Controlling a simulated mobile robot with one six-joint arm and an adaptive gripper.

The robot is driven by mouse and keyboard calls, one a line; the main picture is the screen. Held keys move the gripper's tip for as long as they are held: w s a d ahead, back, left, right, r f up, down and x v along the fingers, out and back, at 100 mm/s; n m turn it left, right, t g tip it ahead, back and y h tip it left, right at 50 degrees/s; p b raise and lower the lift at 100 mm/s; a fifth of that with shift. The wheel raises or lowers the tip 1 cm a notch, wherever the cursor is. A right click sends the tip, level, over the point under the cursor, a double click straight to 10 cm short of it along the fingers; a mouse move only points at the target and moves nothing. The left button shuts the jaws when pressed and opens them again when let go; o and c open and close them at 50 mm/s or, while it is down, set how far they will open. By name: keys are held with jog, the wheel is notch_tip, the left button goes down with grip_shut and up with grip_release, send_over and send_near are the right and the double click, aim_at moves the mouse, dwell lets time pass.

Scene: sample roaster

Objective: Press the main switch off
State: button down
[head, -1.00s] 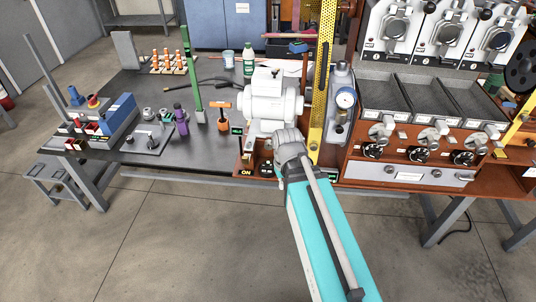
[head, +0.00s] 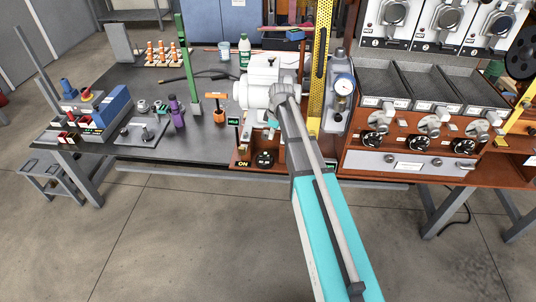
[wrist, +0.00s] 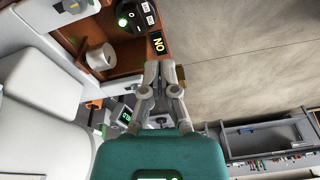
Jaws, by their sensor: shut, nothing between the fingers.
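The switch panel sits at the front of the brown base of the white machine. In the head view it shows a yellow ON label (head: 243,164) beside a round black control (head: 264,159). In the wrist view the ON label (wrist: 158,44) lies just beyond my fingertips. Above it are a black control with a green light (wrist: 126,20) and small white-marked plates (wrist: 147,12). I cannot tell which part is the main switch or its position. My gripper (wrist: 165,70) is shut and empty, apart from the panel. Its fingers are not clear in the head view.
The white machine (head: 258,95) stands close beside my gripper. A yellow perforated post (head: 319,75) and a pressure gauge (head: 343,86) stand to the right. An orange-topped tool (head: 218,108) and purple bottle (head: 177,111) stand left. The floor in front is clear.

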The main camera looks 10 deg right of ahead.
jog(key=w, duration=0.1)
jog(key=w+n, duration=0.1)
jog(key=w, duration=0.1)
jog(key=w+n, duration=0.1)
jog(key=shift+w+d+f, duration=0.35)
jog(key=shift+w, duration=0.05)
jog(key=shift+b, duration=0.35)
jog(key=b, duration=1)
send_over(267, 156)
jog(key=f, duration=1)
jog(key=shift+w+a, duration=0.15)
jog(key=shift+w, duration=0.05)
jog(key=shift+s+d+f+b, duration=0.1)
jog(key=shift+d+f+b, duration=0.1)
jog(key=shift+f+b, duration=0.7)
jog(key=shift+s+d+f+b, duration=0.1)
jog(key=shift+d+f+b, duration=0.05)
jog(key=shift+f+b, duration=0.75)
